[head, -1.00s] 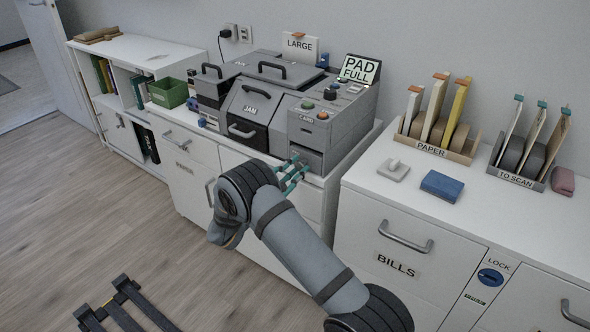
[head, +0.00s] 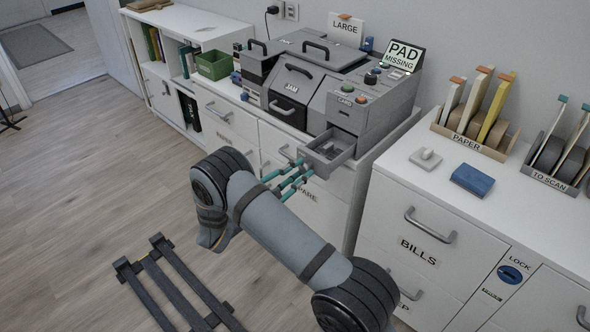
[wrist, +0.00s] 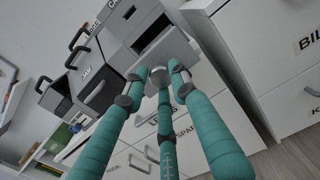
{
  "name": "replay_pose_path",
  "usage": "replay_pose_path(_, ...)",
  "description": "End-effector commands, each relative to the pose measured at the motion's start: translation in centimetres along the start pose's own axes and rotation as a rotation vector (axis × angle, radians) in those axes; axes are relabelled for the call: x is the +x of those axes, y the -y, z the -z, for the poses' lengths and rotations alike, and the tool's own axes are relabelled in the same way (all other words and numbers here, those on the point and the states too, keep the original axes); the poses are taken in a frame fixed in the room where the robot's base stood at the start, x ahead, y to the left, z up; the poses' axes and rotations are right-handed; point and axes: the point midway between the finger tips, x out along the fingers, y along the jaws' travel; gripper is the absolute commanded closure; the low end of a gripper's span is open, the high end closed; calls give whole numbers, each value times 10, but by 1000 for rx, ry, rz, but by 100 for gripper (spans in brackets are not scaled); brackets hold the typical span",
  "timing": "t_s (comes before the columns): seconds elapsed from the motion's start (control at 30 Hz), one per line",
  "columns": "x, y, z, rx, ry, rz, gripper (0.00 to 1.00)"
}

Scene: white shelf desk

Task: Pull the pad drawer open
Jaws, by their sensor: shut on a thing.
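The pad drawer (head: 346,156) is a small grey tray at the lower front right of the grey machine (head: 345,95). It stands pulled out, and its inside shows from above with grey shapes in it. In the wrist view the drawer front (wrist: 176,47) is just beyond the fingertips. My gripper (head: 303,167) has teal fingers and is at the drawer's front. In the wrist view my gripper (wrist: 160,82) is closed around a round grey knob (wrist: 159,76); the fingers partly hide it. The sign (head: 403,57) on the machine reads PAD MISSING.
White cabinet drawers (head: 235,122) stand below the machine. The BILLS cabinet (head: 425,240) is close on the right, with a blue block (head: 472,180) and paper racks on top. A dark slatted frame (head: 175,285) lies on the floor. Open floor lies left of my arm.

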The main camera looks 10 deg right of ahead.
Motion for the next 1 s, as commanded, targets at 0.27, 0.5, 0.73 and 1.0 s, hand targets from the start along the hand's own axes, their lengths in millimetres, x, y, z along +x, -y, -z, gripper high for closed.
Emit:
replay_pose_path(0.27, 0, -1, -3, 9, 4, -1, 63)
replay_pose_path(0.5, 0, -1, -2, 5, 2, -1, 55)
replay_pose_path(0.73, -3, -1, -1, 3, 2, -3, 55)
replay_pose_path(1.0, -48, -3, -1, 3, 1, -8, 55)
